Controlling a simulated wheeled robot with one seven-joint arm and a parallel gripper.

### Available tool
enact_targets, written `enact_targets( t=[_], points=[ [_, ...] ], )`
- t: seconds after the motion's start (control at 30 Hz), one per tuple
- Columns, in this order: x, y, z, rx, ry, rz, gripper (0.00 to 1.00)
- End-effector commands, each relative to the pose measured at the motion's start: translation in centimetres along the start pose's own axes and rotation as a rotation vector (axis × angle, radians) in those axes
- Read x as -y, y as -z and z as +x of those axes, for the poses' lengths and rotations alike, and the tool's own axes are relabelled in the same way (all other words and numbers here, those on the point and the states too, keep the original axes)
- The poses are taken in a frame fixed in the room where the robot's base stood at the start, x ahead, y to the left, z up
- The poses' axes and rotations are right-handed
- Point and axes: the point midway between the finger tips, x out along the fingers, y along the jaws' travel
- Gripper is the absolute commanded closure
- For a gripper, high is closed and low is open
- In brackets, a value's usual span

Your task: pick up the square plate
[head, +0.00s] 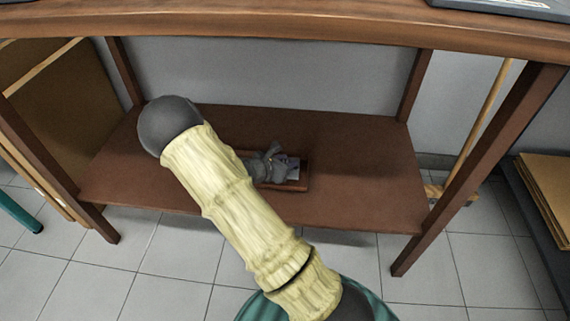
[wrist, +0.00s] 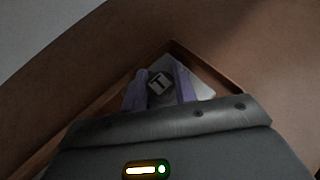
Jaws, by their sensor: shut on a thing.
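The square plate (wrist: 201,84) is light grey, with a dark block bearing a pale T-shaped mark on it. It is within the rim of a brown wooden tray (wrist: 217,67), and part of it is hidden by my gripper. My gripper (wrist: 160,84) has pale purple fingers on both sides of the dark block and is shut on the plate. In the head view my gripper (head: 274,166) is low over the tray on the lower shelf, and the plate (head: 293,167) shows beside it. I cannot tell whether the plate is clear of the tray.
The lower shelf (head: 350,160) is otherwise bare where visible. The brown tabletop (head: 300,30) lies above it, with legs at the corners. A broom (head: 480,130) stands at the right, and cardboard (head: 60,110) leans at the left.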

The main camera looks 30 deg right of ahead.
Motion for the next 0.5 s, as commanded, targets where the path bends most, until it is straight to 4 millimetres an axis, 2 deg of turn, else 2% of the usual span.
enact_targets(
  t=[0.03,0.23,0.4,0.5],
  points=[
    [0.0,-1.4,-0.7,0.001,-0.001,0.003,0.98],
    [0.0,-4.8,-2.6,0.001,-0.002,0.002,0.98],
    [0.0,-6.7,-3.7,0.000,-0.001,0.001,0.98],
    [0.0,-7.1,-3.9,0.000,0.000,0.001,0.98]
  ],
)
